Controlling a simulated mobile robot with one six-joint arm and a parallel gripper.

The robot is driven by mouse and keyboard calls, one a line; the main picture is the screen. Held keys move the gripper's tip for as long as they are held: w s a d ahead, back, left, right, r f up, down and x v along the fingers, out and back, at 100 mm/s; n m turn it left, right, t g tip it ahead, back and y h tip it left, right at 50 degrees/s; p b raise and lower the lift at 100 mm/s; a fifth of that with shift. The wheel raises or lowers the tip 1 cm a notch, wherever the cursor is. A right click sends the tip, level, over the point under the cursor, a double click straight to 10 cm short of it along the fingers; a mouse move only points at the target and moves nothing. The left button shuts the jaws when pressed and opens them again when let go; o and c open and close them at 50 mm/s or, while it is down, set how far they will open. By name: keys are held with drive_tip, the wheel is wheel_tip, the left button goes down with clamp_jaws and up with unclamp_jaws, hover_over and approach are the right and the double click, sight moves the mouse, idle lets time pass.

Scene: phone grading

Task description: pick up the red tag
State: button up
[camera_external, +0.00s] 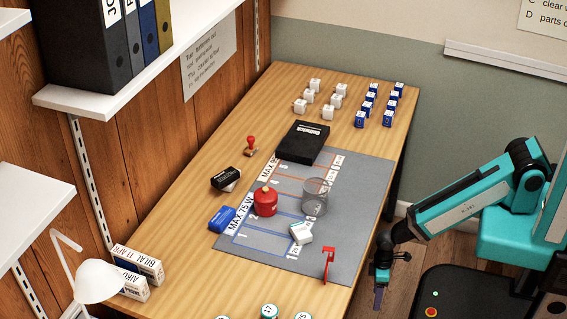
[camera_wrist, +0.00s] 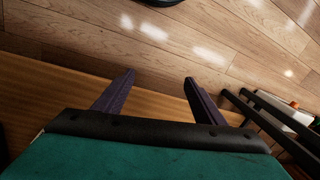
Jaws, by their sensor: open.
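A thin red upright piece (camera_external: 328,262), which looks like the red tag, stands near the front right edge of the grey mat (camera_external: 345,225). It has a wider top and a narrow stem. My gripper (camera_external: 379,300) is to the right of it, off the table's right edge, with its fingers pointing down. In the wrist view my gripper (camera_wrist: 159,82) is open, with nothing between its two dark purple fingers. The wrist view shows floor planks and a wooden edge, and no red tag.
A red-handled stamp (camera_external: 251,146) stands at the left. White and blue blocks stand at the back. Round teal-rimmed items (camera_external: 269,311) sit in front.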

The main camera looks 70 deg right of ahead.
drive_tip(key=w+a+r+n+t+y+p, duration=0.1)
drive_tip(key=w+a+r+t+y, duration=0.2)
drive_tip(key=a+r, duration=0.7)
drive_tip(key=w+a+r+n+t+y+p, duration=0.2)
drive_tip(key=w+a+r, duration=0.15)
drive_tip(key=a, duration=1.35)
drive_tip(key=s+a+r+t+y+p, duration=0.25)
drive_tip(key=s+a+r, duration=0.25)
drive_tip(key=a+r, duration=0.55)
drive_tip(key=s+a+r+t+y+p, duration=0.1)
drive_tip(key=s+a+r+t+y, duration=0.3)
drive_tip(key=a+r, duration=0.65)
drive_tip(key=w+d+r+m+t+h+p, duration=0.1)
drive_tip(key=d+r+t+h+p, duration=0.1)
drive_tip(key=d, duration=0.5)
drive_tip(key=w+d+r+m+t+h+p, duration=0.1)
drive_tip(key=w+d+r+t+h+p, duration=0.1)
drive_tip(key=d+h+p, duration=0.3)
drive_tip(key=w+d+r+m+t+h+p, duration=0.1)
drive_tip(key=w+d+r+t+h+p, duration=0.1)
drive_tip(key=d, duration=0.8)
drive_tip(key=shift+w+d+r+m+t+h+p, duration=0.25)
drive_tip(key=shift+r+m+t+h+p, duration=0.15)
drive_tip(key=shift+r+h+p, duration=0.45)
drive_tip(key=shift+w, duration=0.1)
